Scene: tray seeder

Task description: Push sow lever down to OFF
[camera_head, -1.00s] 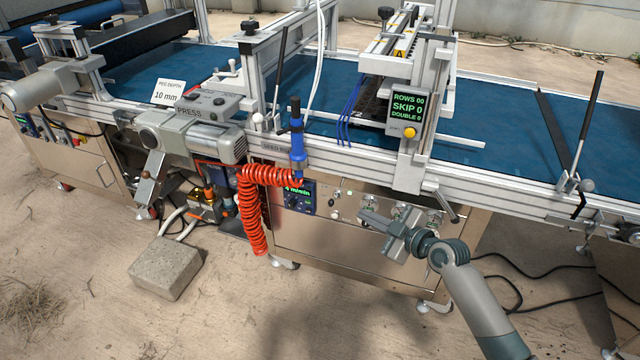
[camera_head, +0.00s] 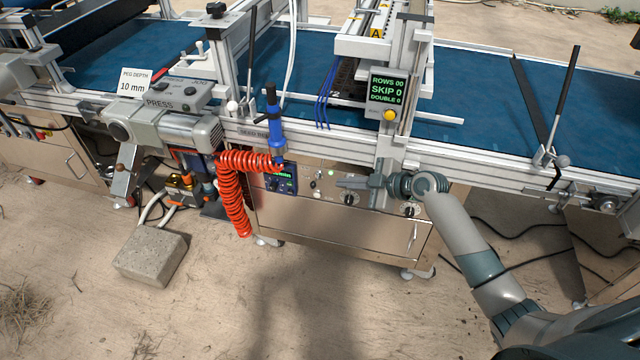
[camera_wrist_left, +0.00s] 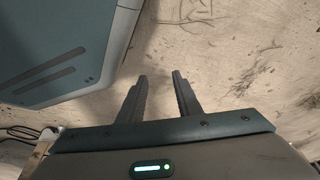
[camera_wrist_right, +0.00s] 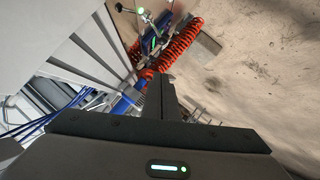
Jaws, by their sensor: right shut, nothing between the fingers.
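The control panel (camera_head: 300,206) is on the front of the seeder's steel cabinet, under the conveyor rail. A small pale-tipped lever (camera_head: 317,185), apparently the sow lever, stands near a lit green lamp (camera_head: 331,173); its label is unreadable. In the right wrist view a silver lever (camera_wrist_right: 150,18) shows ahead of the fingers. My right gripper (camera_head: 340,183) is shut and empty in front of the panel, pointing left, just right of the lever. It also shows in the right wrist view (camera_wrist_right: 166,76). My left gripper (camera_wrist_left: 160,76) is open and empty over bare ground, outside the head view.
A coiled orange hose (camera_head: 233,190) and blue tool (camera_head: 273,125) hang left of the panel. Round knobs (camera_head: 350,198) sit below my right gripper. The conveyor rail (camera_head: 470,168) runs above.

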